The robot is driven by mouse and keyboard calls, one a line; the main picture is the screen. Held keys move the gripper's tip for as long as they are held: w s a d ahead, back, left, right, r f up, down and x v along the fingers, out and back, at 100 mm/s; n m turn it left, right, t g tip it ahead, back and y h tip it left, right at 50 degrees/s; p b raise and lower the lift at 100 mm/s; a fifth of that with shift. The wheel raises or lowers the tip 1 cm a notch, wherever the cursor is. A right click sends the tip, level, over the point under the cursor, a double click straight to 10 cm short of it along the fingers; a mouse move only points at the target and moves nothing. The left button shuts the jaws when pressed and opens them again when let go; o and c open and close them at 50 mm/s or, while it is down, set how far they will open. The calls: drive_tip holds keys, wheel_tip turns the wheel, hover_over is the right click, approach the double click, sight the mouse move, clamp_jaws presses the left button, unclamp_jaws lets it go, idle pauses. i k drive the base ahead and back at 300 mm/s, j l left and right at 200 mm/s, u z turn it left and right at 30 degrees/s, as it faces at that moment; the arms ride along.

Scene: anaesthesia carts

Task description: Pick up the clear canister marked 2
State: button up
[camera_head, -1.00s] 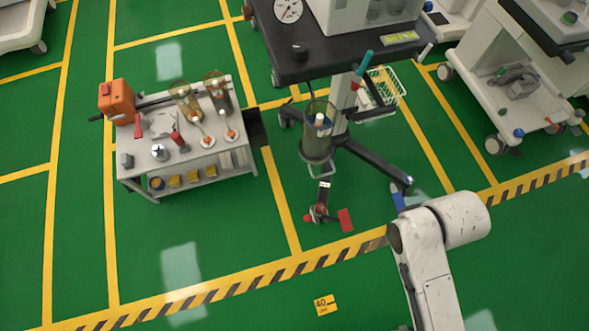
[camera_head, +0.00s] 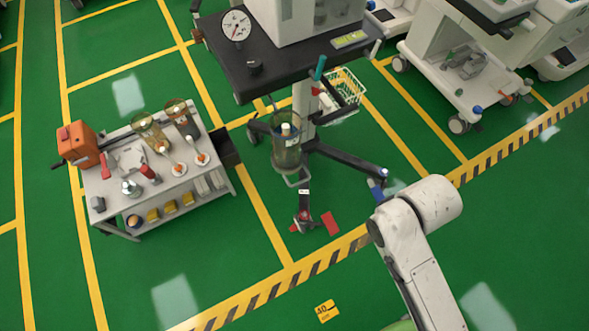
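Three clear canisters show, and I cannot read a number on any of them. Two amber-tinted ones stand at the back of the small grey cart (camera_head: 160,205) on the left: one canister (camera_head: 148,130) and, to its right, another canister (camera_head: 181,118). A taller smoky canister (camera_head: 286,152) with a pale inner tube hangs low on the dark-topped machine, above its base. My white arm (camera_head: 425,235) rises from the bottom right, well apart from all three. My gripper does not show.
An orange box (camera_head: 78,145) and several small bottles share the cart top. The dark-topped machine (camera_head: 285,65) has spread legs, and red items (camera_head: 330,223) lie near its base. A white wire basket (camera_head: 347,92) hangs beside it. Green floor is open in front.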

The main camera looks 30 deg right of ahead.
sight(286, 149)
drive_tip(key=i+j, duration=0.5)
drive_tip(key=i+j+z, duration=0.1)
drive_tip(key=z, duration=0.3)
drive_tip(key=i+j+z, duration=0.1)
drive_tip(key=j+z, duration=0.15)
drive_tip(key=z, duration=0.15)
drive_tip(key=j+z, duration=0.2)
drive_tip(key=z, duration=0.65)
drive_tip(key=i+j, duration=0.05)
